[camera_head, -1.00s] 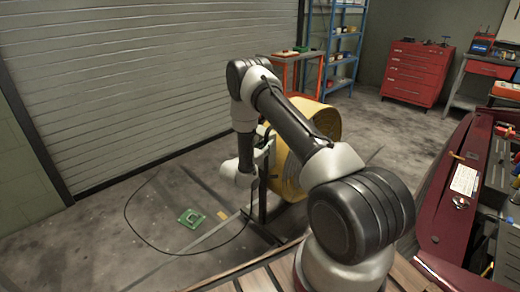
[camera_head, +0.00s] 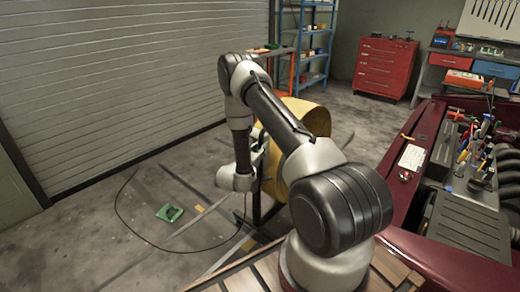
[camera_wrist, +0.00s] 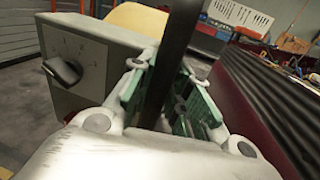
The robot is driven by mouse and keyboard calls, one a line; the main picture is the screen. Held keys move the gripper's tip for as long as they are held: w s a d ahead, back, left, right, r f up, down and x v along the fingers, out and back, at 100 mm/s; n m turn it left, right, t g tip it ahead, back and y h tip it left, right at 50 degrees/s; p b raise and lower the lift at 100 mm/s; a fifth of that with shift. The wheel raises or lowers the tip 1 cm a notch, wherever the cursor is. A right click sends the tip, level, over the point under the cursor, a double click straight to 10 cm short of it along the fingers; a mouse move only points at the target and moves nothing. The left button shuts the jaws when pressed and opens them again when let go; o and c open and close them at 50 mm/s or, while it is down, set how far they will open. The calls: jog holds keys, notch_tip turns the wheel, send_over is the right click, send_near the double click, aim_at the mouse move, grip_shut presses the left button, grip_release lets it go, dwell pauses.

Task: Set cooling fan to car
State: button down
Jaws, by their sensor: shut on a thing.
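The cooling fan (camera_head: 308,117) is a yellow drum on a black stand, standing on the floor beyond my arm. My arm hides much of it in the head view. In the wrist view its yellow drum (camera_wrist: 136,18) shows behind a grey control box (camera_wrist: 88,65) with a black knob. My gripper (camera_wrist: 165,95) is shut on a dark upright bar (camera_wrist: 175,45) of the fan's stand, which runs between the green finger pads. In the head view the fingers are largely hidden.
A dark red body (camera_head: 398,190) with loose tools lies along the right. A black cable (camera_head: 118,222) loops on the floor around a green item (camera_head: 170,213). A red drawer cabinet (camera_head: 387,66) and blue shelf (camera_head: 317,45) stand behind. The shutter (camera_head: 120,75) closes the left.

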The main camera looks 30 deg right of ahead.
jog(key=shift+s+d+f, duration=0.1)
jog(key=shift+s+f, duration=0.05)
jog(key=shift+s, duration=0.15)
jog(key=c, duration=1.3)
grip_release()
jog(key=v, duration=1.2)
jog(key=shift+w, duration=0.1)
